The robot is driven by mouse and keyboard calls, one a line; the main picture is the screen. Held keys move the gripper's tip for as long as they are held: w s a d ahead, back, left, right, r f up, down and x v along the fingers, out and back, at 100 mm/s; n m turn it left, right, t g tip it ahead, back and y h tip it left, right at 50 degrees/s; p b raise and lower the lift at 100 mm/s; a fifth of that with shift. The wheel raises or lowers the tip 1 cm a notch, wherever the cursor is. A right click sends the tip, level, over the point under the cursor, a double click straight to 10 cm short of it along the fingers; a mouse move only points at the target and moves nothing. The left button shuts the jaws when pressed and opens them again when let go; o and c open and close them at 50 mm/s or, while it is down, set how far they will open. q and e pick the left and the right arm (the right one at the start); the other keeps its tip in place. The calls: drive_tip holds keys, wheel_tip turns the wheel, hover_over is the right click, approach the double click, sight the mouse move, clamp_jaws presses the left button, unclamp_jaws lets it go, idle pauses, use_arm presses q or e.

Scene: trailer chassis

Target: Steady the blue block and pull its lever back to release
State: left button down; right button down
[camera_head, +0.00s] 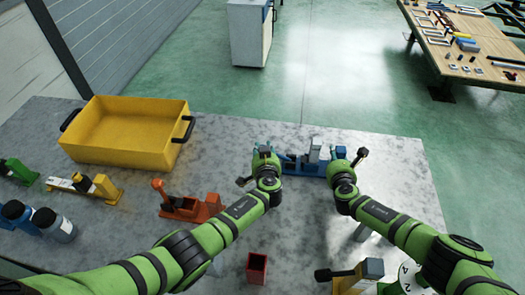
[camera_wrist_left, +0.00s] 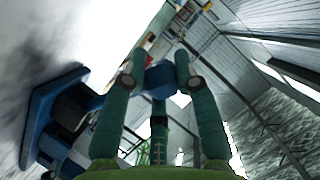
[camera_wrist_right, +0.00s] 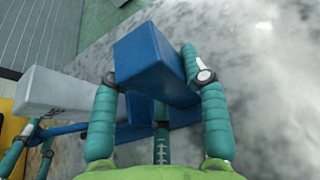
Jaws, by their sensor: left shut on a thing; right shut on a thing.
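The blue block (camera_head: 305,170) stands on the grey table between my two hands, with a pale grey part (camera_head: 314,152) on top. My left gripper (camera_head: 266,152) is at its left end, shut on the blue lever handle (camera_wrist_left: 160,78), which shows between the fingers in the left wrist view. My right gripper (camera_head: 338,153) is at the right end, shut on a blue upright part of the block (camera_wrist_right: 150,60). The grey part also shows at the left of the right wrist view (camera_wrist_right: 55,92). The fingers partly hide both gripped parts in the head view.
A yellow bin (camera_head: 125,135) stands at the back left of the table (camera_head: 395,155). An orange lever block (camera_head: 190,205) is left of my left forearm. A red open box (camera_head: 257,268) and a yellow-grey block (camera_head: 358,278) are near the front. The table's back edge lies just behind the blue block.

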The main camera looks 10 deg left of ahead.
sight(277, 154)
use_arm(q)
drive_tip(key=d+r+m, duration=0.1)
drive_tip(key=d+r+m+y, duration=0.1)
drive_tip(key=r, duration=0.1)
drive_tip(key=shift+w+d+r+y, duration=0.1)
drive_tip(key=shift+w+d+y, duration=0.1)
drive_tip(key=shift+y, duration=0.1)
drive_tip(key=shift+w+d+r+m, duration=0.1)
drive_tip(key=shift+d+r+m, duration=0.2)
drive_tip(key=shift+d+r, duration=0.8)
drive_tip(key=shift+d+f, duration=0.15)
drive_tip(key=c, duration=1)
unclamp_jaws()
drive_tip(key=shift+o, duration=0.2)
drive_tip(key=shift+f, duration=0.1)
drive_tip(key=shift+s+a, duration=0.2)
wheel_tip(277, 154, up, 10)
